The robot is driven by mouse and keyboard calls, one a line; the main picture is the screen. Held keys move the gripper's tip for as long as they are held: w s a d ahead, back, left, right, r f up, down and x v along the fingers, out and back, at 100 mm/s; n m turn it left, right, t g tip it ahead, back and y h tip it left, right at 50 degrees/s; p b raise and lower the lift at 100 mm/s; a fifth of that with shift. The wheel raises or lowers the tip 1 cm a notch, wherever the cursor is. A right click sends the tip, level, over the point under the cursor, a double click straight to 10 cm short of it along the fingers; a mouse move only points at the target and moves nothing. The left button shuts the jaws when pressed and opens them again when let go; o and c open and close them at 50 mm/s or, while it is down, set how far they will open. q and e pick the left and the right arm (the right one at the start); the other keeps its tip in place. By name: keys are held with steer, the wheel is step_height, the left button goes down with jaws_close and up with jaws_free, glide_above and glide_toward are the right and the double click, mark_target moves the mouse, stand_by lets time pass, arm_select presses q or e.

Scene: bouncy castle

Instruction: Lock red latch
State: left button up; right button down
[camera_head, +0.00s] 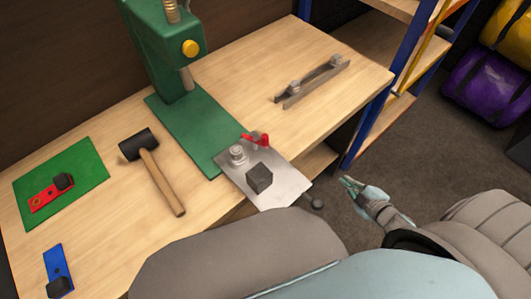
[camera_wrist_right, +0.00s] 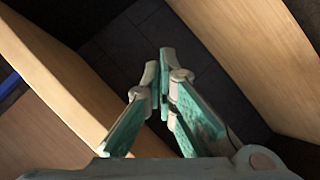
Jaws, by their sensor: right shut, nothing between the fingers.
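The red latch (camera_head: 258,140) is a small red lever at the back edge of a metal plate (camera_head: 290,187) on the workbench (camera_head: 321,106). A round metal fitting (camera_head: 237,155) and a dark block (camera_head: 259,178) are on the same plate. My right gripper (camera_head: 346,182) is shut and empty, off the bench's edge, to the right of and apart from the plate. In the right wrist view its fingers (camera_wrist_right: 159,82) meet at the tips, and the latch is not seen there. My left gripper is not in view.
A green press (camera_head: 174,50) stands behind the plate. A mallet (camera_head: 156,170), a green mat (camera_head: 88,167), a blue strip (camera_head: 57,262) and a metal bar (camera_head: 315,84) lie on the bench. A blue-framed shelf (camera_head: 377,118) stands at the right.

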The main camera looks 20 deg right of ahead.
steer(key=w+a+r+n+t+y, duration=0.1)
steer(key=w+a+r+n+y, duration=0.15)
steer(key=r, duration=0.25)
steer(key=w+a+r+n+t+y, duration=0.1)
steer(key=a+r+n+y, duration=0.1)
steer(key=r+n, duration=0.15)
steer(key=s+a+r+n+y, duration=0.1)
steer(key=a+r+n+y, duration=0.2)
steer(key=a+r, duration=0.1)
steer(key=s+a+r+n+g+y+b, duration=0.1)
steer(key=a+r+n+y, duration=0.2)
steer(key=a+r+n, duration=0.1)
steer(key=s+a+r+n+g+y+b, duration=0.1)
steer(key=a+r+n+y, duration=0.2)
steer(key=a+r, duration=0.2)
steer(key=shift+s+a+r+n, duration=0.2)
steer(key=shift+r, duration=0.2)
steer(key=shift+s+a+r+n, duration=0.15)
steer(key=shift+r+n, duration=0.05)
steer(key=shift+r, duration=0.3)
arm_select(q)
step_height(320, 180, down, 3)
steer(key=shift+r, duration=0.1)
